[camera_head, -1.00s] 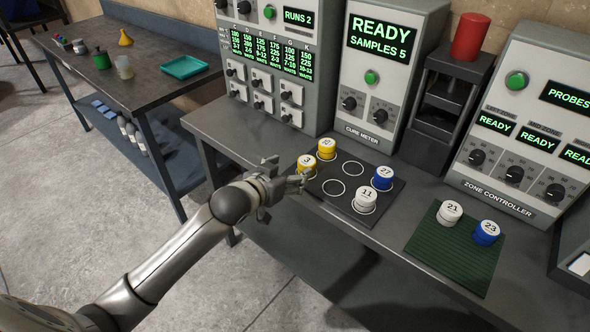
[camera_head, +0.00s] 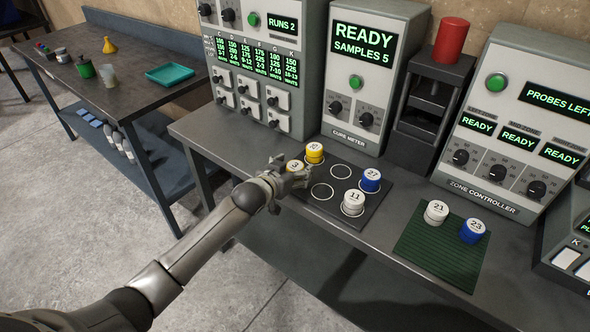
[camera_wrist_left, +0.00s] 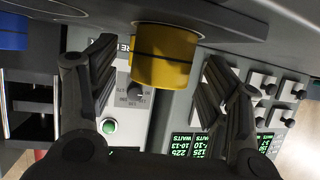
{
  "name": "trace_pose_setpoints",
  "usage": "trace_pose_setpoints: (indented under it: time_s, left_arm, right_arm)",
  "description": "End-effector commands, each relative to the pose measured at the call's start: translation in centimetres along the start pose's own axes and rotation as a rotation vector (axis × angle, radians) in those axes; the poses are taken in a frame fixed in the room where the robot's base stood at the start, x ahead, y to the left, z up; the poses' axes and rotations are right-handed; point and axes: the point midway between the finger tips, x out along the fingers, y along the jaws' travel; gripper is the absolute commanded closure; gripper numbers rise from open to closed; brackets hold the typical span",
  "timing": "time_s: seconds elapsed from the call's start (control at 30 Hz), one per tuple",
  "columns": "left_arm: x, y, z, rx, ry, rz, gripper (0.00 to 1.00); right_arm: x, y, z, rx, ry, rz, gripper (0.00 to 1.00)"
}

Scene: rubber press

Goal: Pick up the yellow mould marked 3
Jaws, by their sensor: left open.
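My left gripper (camera_head: 292,171) is open at this mould in the head view. In the left wrist view a yellow mould (camera_wrist_left: 163,56) stands between the two spread fingers (camera_wrist_left: 158,85), toward the top of the picture, with gaps on both sides. Its number does not show there. My right gripper is in neither view.
Blue mould 27 (camera_head: 370,180) and white mould 11 (camera_head: 353,203) are on the same mat. White 21 (camera_head: 436,212) and blue 23 (camera_head: 473,231) stand on a green mat (camera_head: 440,251). The cure meter (camera_head: 369,80) rises behind.

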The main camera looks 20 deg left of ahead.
Motion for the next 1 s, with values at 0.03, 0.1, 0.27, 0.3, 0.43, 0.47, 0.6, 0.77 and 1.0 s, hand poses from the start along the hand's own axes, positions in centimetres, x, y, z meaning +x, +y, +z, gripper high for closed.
trace_pose_setpoints:
  time_s: [0.03, 0.1, 0.27, 0.3, 0.43, 0.47, 0.6, 0.77, 1.0]
  left_arm:
    - [0.48, 0.01, -0.09, 0.0, 0.0, 0.0, 0.29]
    - [0.91, 0.06, -0.1, 0.0, 0.001, 0.001, 0.29]
    - [1.23, 0.07, 0.01, 0.0, 0.0, 0.001, 0.29]
    - [1.23, 0.06, 0.02, 0.0, 0.0, 0.001, 0.29]
    - [1.21, 0.05, 0.01, 0.0, 0.0, 0.001, 0.32]
    - [1.21, 0.05, 0.02, 0.0, 0.0, 0.001, 0.36]
    - [1.2, 0.04, 0.01, 0.0, 0.0, 0.0, 0.54]
    - [1.19, 0.03, 0.01, 0.0, 0.0, 0.0, 0.74]
    - [1.18, 0.03, -0.11, 0.0, 0.003, 0.001, 0.85]
  right_arm:
    - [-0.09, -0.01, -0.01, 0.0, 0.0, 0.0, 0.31]
    - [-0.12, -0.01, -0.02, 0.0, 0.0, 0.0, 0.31]
    - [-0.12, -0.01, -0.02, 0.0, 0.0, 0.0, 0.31]
    - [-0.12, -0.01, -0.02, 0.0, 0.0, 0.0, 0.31]
    - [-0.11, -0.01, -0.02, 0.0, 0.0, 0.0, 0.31]
    - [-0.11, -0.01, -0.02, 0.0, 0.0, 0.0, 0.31]
    - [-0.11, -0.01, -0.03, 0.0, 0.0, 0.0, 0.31]
    - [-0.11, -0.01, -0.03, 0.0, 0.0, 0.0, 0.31]
    - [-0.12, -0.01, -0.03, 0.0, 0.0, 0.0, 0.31]
